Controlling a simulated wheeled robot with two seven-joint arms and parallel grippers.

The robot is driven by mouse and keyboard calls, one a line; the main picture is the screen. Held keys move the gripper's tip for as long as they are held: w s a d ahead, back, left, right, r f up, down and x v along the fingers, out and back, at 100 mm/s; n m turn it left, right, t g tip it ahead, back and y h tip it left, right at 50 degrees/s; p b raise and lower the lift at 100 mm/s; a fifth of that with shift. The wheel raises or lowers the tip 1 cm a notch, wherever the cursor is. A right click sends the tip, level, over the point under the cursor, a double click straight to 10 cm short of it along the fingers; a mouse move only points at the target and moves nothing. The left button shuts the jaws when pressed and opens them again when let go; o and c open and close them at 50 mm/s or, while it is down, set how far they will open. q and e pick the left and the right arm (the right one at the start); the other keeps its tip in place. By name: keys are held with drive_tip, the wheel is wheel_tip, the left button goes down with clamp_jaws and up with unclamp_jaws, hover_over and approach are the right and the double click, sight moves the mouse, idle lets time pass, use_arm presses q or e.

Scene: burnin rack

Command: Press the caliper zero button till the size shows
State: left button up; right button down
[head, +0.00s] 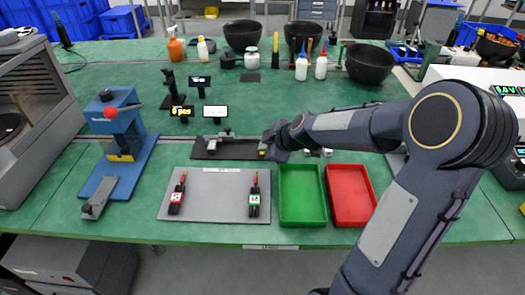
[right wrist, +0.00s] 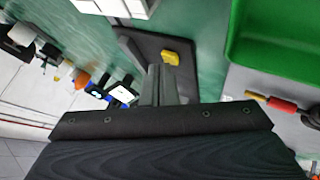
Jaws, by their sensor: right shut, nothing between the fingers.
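The caliper (head: 222,136), a small grey tool, lies on a dark mat (head: 205,154) behind the grey board. My right gripper (head: 268,147) reaches in from the right, low over the mat's right end. Its fingers (right wrist: 158,88) are shut with nothing between them. A yellow piece (right wrist: 178,57) sits on the dark mat (right wrist: 135,42) near the fingertips, apart from them in the picture. It also shows beside the gripper in the head view (head: 262,151). I cannot make out the zero button. A small lit screen (head: 215,111) stands behind the mat; its reading is too small to read.
A grey board (head: 215,205) with two red-and-black tools, a green tray (head: 302,210) and a red tray (head: 350,195) are in front. A blue press (head: 115,150) stands left. Bowls and bottles line the back.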

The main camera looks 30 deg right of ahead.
drive_tip(key=shift+r, duration=0.55)
drive_tip(key=shift+r+p, duration=2)
drive_tip(key=shift+r, duration=0.6)
drive_tip(key=s+a+r+m+g+y+p, duration=0.1)
drive_tip(key=s+a+r+m+p, duration=0.2)
drive_tip(key=s, duration=0.4)
drive_tip(key=s+a+r+m+y, duration=0.1)
drive_tip(key=s+a+r+m, duration=0.2)
drive_tip(key=s+a+r, duration=0.35)
drive_tip(key=s+a+f+m+g+p, duration=0.1)
drive_tip(key=s+m, duration=0.5)
drive_tip(key=s, duration=0.8)
wheel_tip(320, 180, down, 2)
drive_tip(key=shift+s+a+f+m+g+p, duration=0.1)
drive_tip(key=shift+s+a+m+g+p, duration=0.1)
drive_tip(key=shift+a+m+g+p, duration=0.35)
